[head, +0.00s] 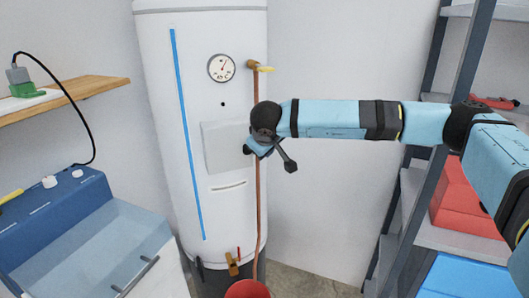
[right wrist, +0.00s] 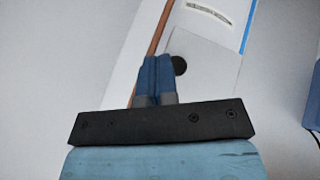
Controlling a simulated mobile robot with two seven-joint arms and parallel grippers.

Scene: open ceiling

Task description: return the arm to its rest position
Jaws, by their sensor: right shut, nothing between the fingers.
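My right arm (head: 345,118) comes in from the right and reaches out level in front of the tall white tank. My right gripper (head: 252,147) is at its far end, in front of the tank's light square panel (head: 221,148). In the right wrist view its two blue fingers (right wrist: 156,75) are together with nothing between them. A black round knob (right wrist: 179,65) on the panel shows just beside the fingertips; I cannot tell whether they touch it. In the head view the gripper is small and partly hidden by my wrist. My left gripper is not in view.
A grey shelf rack with a red box (head: 466,197) stands right, near my arm. A blue machine (head: 60,225) stands left. Bare wall lies between tank and rack.

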